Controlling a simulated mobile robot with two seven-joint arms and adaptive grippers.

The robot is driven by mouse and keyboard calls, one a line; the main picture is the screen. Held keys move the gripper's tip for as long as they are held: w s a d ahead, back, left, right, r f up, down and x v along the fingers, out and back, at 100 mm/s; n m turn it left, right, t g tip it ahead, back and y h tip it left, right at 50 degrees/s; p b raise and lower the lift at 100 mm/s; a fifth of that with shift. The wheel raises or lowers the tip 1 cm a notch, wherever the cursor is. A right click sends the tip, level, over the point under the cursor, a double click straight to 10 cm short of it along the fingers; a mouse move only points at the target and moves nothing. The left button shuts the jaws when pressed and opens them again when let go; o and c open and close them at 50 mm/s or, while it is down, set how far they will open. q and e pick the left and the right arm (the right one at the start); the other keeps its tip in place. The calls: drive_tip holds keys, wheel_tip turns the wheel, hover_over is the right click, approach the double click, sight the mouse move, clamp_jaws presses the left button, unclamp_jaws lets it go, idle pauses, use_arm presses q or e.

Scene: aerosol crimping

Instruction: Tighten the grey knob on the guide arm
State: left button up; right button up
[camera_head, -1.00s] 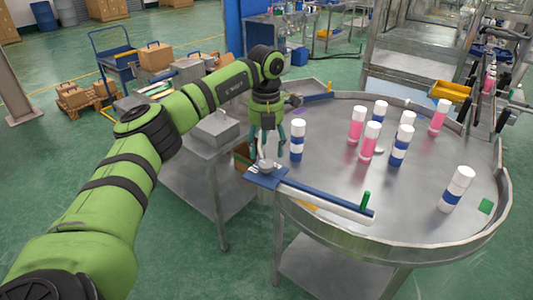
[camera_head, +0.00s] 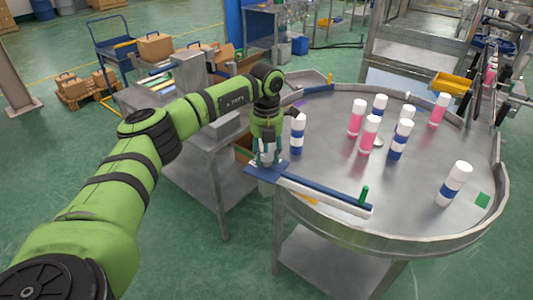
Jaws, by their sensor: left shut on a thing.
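The guide arm (camera_head: 325,194) is a blue and white bar reaching over the front left rim of the round steel table, with a blue plate at its left end and a green peg (camera_head: 363,194) near its right end. My left gripper (camera_head: 266,162) points down over the blue plate. Its fingers are shut around the grey knob (camera_head: 265,165), which is mostly hidden by them. My right gripper is not in view.
The round table (camera_head: 330,170) has a raised rim and holds several pink and blue-banded white cans (camera_head: 397,138). A blue and white can (camera_head: 297,133) stands close to the right of my left gripper. A steel side table (camera_head: 205,145) is at the left.

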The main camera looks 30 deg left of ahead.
use_arm(q)
drive_tip(key=shift+s+f, duration=0.15)
drive_tip(key=shift+m, duration=0.5)
drive_tip(key=m+b, duration=0.1)
drive_tip(key=m, duration=0.6)
drive_tip(key=shift+f+m+b, duration=0.1)
drive_tip(key=shift+m+b, duration=0.2)
drive_tip(key=m, duration=0.4)
drive_tip(key=shift+m, duration=0.3)
drive_tip(key=shift+m+b, duration=0.3)
drive_tip(key=shift+m, duration=2)
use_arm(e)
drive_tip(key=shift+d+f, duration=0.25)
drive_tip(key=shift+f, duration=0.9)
